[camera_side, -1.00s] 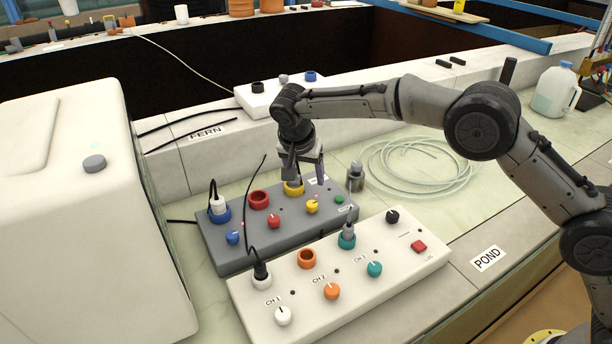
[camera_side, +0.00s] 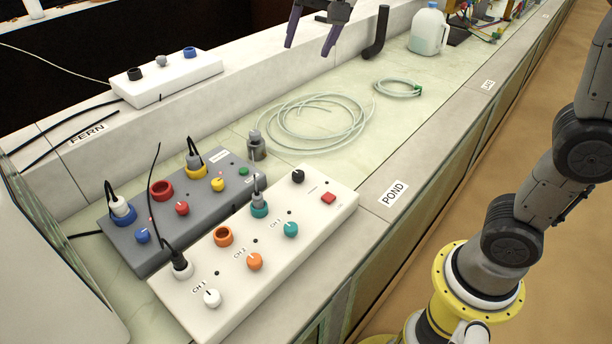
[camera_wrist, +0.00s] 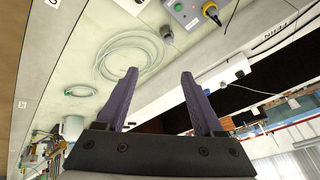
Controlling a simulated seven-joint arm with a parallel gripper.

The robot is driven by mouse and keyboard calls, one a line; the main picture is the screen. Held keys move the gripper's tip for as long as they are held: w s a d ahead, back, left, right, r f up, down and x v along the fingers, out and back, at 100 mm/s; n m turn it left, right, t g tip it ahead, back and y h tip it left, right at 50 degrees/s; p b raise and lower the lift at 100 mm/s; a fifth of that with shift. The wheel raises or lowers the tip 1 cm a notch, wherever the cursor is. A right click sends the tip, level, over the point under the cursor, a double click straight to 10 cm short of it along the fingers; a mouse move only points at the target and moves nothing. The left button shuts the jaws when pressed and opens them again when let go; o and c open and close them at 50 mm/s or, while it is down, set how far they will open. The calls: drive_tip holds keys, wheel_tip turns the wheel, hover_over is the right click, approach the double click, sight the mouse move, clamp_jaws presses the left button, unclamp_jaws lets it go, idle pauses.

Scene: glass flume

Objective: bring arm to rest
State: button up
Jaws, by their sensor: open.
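My gripper (camera_side: 318,36) is at the top of the side view, raised clear of the bench, its two purple-grey fingers apart and pointing down. In the wrist view the fingers of my gripper (camera_wrist: 160,100) are spread with nothing between them. The grey control box (camera_side: 178,207) has a plug in its blue socket and one in its yellow socket (camera_side: 195,166); its red socket (camera_side: 162,190) is empty. The white control box (camera_side: 330,200) in front has plugs in its white and teal sockets; its orange socket (camera_side: 223,237) is empty.
A coiled clear tube (camera_side: 315,125) and a smaller coil (camera_side: 398,88) lie on the bench. A metal cylinder (camera_side: 257,147) stands beside the grey box. A jug (camera_side: 428,30) and a dark bent pipe (camera_side: 378,35) stand at the back. A small white box (camera_side: 165,78) sits on the ledge.

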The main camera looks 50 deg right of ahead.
drive_tip(key=s+d+f+n, duration=0.1)
drive_tip(key=s+d+n, duration=0.1)
drive_tip(key=s, duration=0.6)
drive_tip(key=s+d+f+n, duration=0.1)
drive_tip(key=s+f, duration=0.1)
drive_tip(key=s, duration=0.6)
drive_tip(key=s+a+f+n+y, duration=0.1)
drive_tip(key=s+f+n+y, duration=0.1)
drive_tip(key=s+f+n, duration=0.5)
wheel_tip(320, 180, down, 2)
drive_tip(key=shift+s+a+f, duration=0.25)
drive_tip(key=shift+s+a, duration=0.05)
drive_tip(key=shift+s, duration=0.5)
drive_tip(key=shift+o, duration=0.2)
